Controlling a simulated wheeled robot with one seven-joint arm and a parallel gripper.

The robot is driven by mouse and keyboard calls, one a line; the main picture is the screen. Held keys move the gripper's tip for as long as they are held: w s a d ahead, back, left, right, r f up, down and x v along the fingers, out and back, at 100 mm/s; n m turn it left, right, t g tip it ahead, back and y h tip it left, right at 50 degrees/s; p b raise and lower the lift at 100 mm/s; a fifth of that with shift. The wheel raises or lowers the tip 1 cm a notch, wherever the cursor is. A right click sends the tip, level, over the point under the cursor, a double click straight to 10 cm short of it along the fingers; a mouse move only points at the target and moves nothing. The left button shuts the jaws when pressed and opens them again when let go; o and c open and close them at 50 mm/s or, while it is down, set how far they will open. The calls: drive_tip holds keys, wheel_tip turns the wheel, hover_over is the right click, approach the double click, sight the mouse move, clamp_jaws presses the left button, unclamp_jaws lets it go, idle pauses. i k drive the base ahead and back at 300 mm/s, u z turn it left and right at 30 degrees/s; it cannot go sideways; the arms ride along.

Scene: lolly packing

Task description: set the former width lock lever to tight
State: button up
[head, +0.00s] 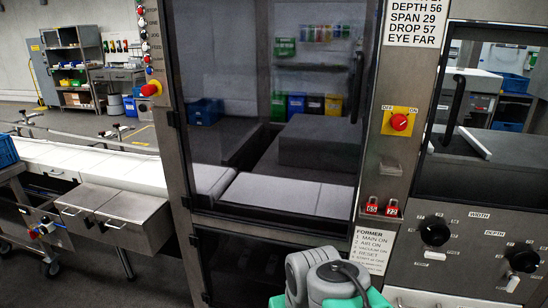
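The former's control panel (465,262) is at the lower right in the head view. It has a black WIDTH knob (435,233) ringed by small number labels. Just below that knob is a small white piece (435,255), lying roughly level; it may be the width lock lever or a label, too small to tell. Its setting cannot be read. A black DEPTH knob (524,259) sits lower right, with a similar white piece (512,284), more tilted, below it. Grey and green links of my arm show at the bottom middle, left of the panel. My gripper is out of view.
A glass-doored cabinet (187,130) fills the middle. A red rotary switch (399,122) on a yellow plate and two red number tags (371,206) are on the post left of the panel. A red emergency button (150,89) is at upper left. A white conveyor (130,170) runs left.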

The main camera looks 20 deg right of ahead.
sight(428, 255)
drive_tip(key=z, duration=1.25)
drive_tip(key=k, duration=0.95)
drive_tip(key=u, duration=0.6)
drive_tip(key=k, duration=0.35)
drive_tip(key=z, duration=0.8)
drive_tip(key=i, duration=1.4)
drive_tip(key=u, duration=0.75)
drive_tip(key=i, duration=0.3)
drive_tip(key=u, duration=0.25)
